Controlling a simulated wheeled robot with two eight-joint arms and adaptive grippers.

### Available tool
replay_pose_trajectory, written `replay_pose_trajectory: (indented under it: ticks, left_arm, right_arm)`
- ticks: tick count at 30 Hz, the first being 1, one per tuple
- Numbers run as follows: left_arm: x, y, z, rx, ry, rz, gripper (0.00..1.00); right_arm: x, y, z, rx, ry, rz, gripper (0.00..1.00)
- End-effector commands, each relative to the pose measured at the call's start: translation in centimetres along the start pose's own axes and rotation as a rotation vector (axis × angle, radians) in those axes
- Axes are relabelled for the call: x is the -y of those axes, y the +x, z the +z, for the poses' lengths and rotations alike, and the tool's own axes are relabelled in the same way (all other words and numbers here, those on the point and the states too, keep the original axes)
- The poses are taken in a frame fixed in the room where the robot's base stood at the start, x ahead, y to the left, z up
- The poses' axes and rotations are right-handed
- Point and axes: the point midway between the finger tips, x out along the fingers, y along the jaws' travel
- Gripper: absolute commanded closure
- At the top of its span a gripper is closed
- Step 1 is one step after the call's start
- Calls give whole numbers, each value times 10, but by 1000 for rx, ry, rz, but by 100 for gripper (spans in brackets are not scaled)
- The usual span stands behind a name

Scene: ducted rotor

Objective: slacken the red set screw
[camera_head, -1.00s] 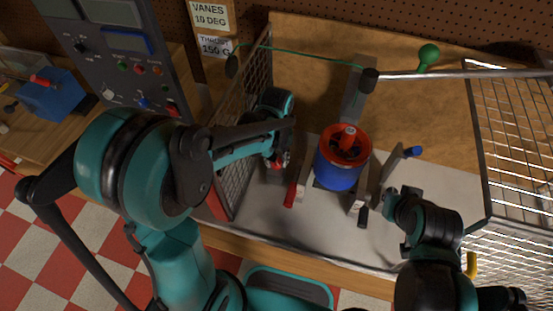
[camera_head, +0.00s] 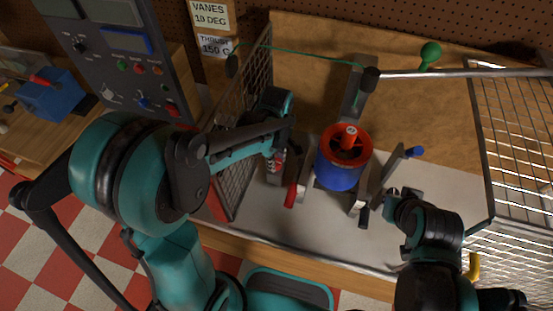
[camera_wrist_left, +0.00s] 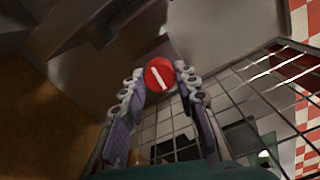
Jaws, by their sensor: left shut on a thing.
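The red set screw (camera_wrist_left: 159,75) shows in the left wrist view as a round red head with a white slot running diagonally. My left gripper (camera_wrist_left: 161,82) is shut on it, with one finger on each side of the head. In the head view my left gripper (camera_head: 278,160) is at the left side of the ducted rotor, and little of the screw can be told there. The rotor (camera_head: 338,174) has a red ring on a blue body and stands upright in a grey stand. My right gripper (camera_head: 393,199) is right of the stand; its fingers are unclear.
A red-tipped lever (camera_head: 290,195) is close beside my left gripper, and a blue-tipped lever (camera_head: 414,151) is right of the rotor. Wire mesh guards stand left (camera_head: 240,125) and right (camera_head: 515,140). A control panel (camera_head: 110,60) is at the left.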

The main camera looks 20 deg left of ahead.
Motion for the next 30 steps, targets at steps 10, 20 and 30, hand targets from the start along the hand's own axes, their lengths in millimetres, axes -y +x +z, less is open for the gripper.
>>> replay_pose_trajectory:
  ticks: [10, 20, 30]
  left_arm:
    - [0, 0, 0, 1, -96, 1, 99]
    - [0, 0, 0, 1, -105, 1, 99]
    - [0, 0, 0, 0, -104, 1, 49]
  right_arm:
    - [0, 0, 0, 0, 0, 0, 100]
    - [0, 0, 0, 0, 0, 0, 100]
    - [0, 0, 0, 0, 0, 0, 100]
